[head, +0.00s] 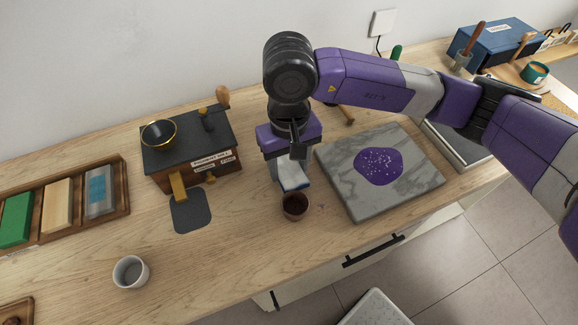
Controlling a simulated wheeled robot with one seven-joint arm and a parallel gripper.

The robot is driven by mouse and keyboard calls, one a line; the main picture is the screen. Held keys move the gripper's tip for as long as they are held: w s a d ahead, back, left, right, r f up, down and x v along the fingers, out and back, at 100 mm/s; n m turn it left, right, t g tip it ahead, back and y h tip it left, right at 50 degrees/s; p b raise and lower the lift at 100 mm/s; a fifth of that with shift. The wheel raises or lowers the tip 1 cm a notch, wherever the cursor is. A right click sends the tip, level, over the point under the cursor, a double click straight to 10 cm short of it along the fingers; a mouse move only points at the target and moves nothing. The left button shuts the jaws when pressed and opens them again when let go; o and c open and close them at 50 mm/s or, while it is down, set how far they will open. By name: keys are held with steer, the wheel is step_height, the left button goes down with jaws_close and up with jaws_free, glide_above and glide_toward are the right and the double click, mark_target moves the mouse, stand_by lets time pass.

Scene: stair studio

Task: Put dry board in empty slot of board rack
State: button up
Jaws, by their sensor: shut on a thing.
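My gripper (291,177) points down near the middle of the counter, left of a grey marble slab. It is shut on a small white thing with a blue edge (294,184); I cannot tell what this is. A dark brown cup (295,206) stands just in front of it; I cannot tell whether they touch. The marble slab (347,197) lies flat, with a purple patch with white specks (378,166) on it. No board rack with an empty slot can be made out. A wooden tray (126,203) at the left holds green, cream and grey-blue pieces.
A dark-topped wooden mill box (180,150) with a brass bowl stands left of my gripper, a dark mat (191,212) before it. A white cup (131,272) stands front left. A blue box (497,43) and teal mug (535,72) are back right. The front-middle counter is clear.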

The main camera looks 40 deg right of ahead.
steer(key=shift+f, duration=0.8)
steer(key=shift+f+b, duration=0.2)
steer(key=shift+b, duration=0.1)
steer(key=o, duration=1.5)
steer(key=shift+r, duration=0.1)
steer(key=shift+o, duration=0.2)
steer(key=shift+r, duration=0.1)
